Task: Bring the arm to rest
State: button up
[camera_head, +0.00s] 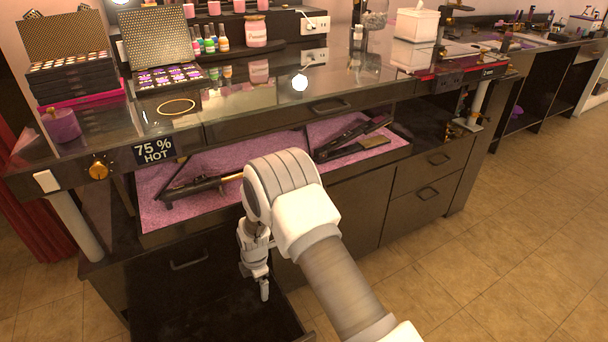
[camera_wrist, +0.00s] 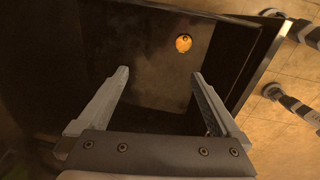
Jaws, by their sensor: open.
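My gripper (camera_head: 262,288) points down over a dark open drawer (camera_head: 190,305) at the lower left of the counter in the head view. In the wrist view my gripper (camera_wrist: 160,76) has its two fingers spread wide with nothing between them. The dark drawer (camera_wrist: 145,45) lies below the fingers in that view. A small round orange-gold object (camera_wrist: 183,43) lies in it, beyond the fingertips and apart from them. My forearm hides part of the counter front.
A shelf with a pink lining (camera_head: 225,160) holds hair tools just above the drawer. Tiled floor (camera_head: 500,250) is clear at right.

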jog(key=s+d+r+m+t, duration=0.1)
jog(key=d+r+m, duration=0.35)
jog(key=r, duration=0.65)
jog(key=d+r+m, duration=0.3)
jog(key=d+r, duration=0.2)
jog(key=r, duration=0.5)
jog(key=s+d+r+m+t, duration=0.1)
jog(key=d+r+m, duration=0.25)
jog(key=r, duration=0.75)
jog(key=s+d+r+m+t, duration=0.1)
jog(key=s+d+r+m, duration=0.3)
jog(key=s, duration=0.4)
jog(key=s+d+r+m+p, duration=0.1)
jog(key=s+d+r+m, duration=0.4)
jog(key=s, duration=0.2)
jog(key=s+d+r+m+t, duration=0.1)
jog(key=s+d+r+m, duration=0.3)
jog(key=s, duration=0.4)
jog(key=shift+s+d+r+m+t+h, duration=0.3)
jog(key=shift+s+d, duration=0.05)
jog(key=shift+d, duration=0.45)
notch_tip(320, 180, up, 22)
jog(key=p, duration=2.2)
jog(key=shift+w, duration=0.15)
jog(key=shift+c, duration=0.3)
